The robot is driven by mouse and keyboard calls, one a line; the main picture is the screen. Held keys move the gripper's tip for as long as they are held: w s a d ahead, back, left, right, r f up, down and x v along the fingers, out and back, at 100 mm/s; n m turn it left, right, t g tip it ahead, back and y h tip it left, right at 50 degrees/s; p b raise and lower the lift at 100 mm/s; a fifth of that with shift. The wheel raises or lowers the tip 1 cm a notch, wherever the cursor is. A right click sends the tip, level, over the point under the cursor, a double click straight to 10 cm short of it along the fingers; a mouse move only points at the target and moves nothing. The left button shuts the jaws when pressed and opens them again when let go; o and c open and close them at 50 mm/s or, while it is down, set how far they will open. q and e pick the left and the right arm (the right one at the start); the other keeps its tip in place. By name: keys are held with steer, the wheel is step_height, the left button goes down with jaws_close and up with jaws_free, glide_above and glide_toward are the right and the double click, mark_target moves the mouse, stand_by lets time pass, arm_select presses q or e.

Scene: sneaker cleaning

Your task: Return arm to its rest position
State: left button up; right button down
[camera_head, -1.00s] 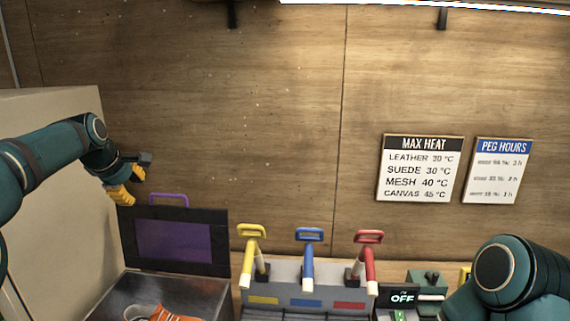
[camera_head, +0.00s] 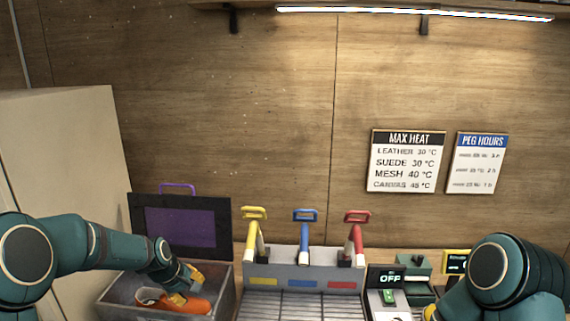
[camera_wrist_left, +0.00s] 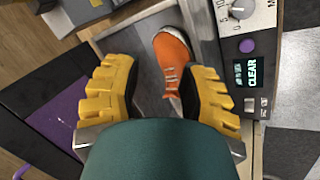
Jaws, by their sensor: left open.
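An orange sneaker (camera_head: 185,304) with white laces lies in a grey metal open box (camera_head: 226,300) at lower left. It also shows in the left wrist view (camera_wrist_left: 172,50), beyond the fingers. My left gripper (camera_head: 188,283) is low over the box, close to the sneaker. In the left wrist view my left gripper (camera_wrist_left: 160,92) is open, its yellow fingers wide apart with no object held between them. My right arm is at lower right; a small yellow part (camera_head: 431,313) shows beside it, but the jaws cannot be made out.
The box's raised black lid with a purple panel (camera_head: 180,226) stands behind the gripper. A grey unit (camera_head: 303,268) with yellow, blue and red levers is at centre. A control panel reading CLEAR (camera_wrist_left: 250,74) borders the box. A device reading OFF (camera_head: 388,279) is further right.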

arm_select(q)
steer(key=s+d+f+m+g+h, duration=0.1)
steer(key=s+d+f+m, duration=0.1)
steer(key=s+d+f, duration=0.4)
steer(key=s+d+f+m, duration=0.2)
steer(key=s+f, duration=0.3)
steer(key=f, duration=0.2)
steer(key=s+d+f+m+g, duration=0.1)
steer(key=s+d+f+m, duration=0.15)
steer(key=s, duration=0.55)
steer(key=s+d+f+m+g, duration=0.1)
steer(key=s+d+f+m, duration=0.2)
steer(key=s, duration=0.4)
step_height(320, 180, down, 13)
steer(key=s+d+n+h+b, duration=0.1)
steer(key=d+b, duration=0.1)
steer(key=b, duration=0.9)
steer(key=shift+s+r+b, duration=0.2)
steer(key=shift+s+b, duration=0.1)
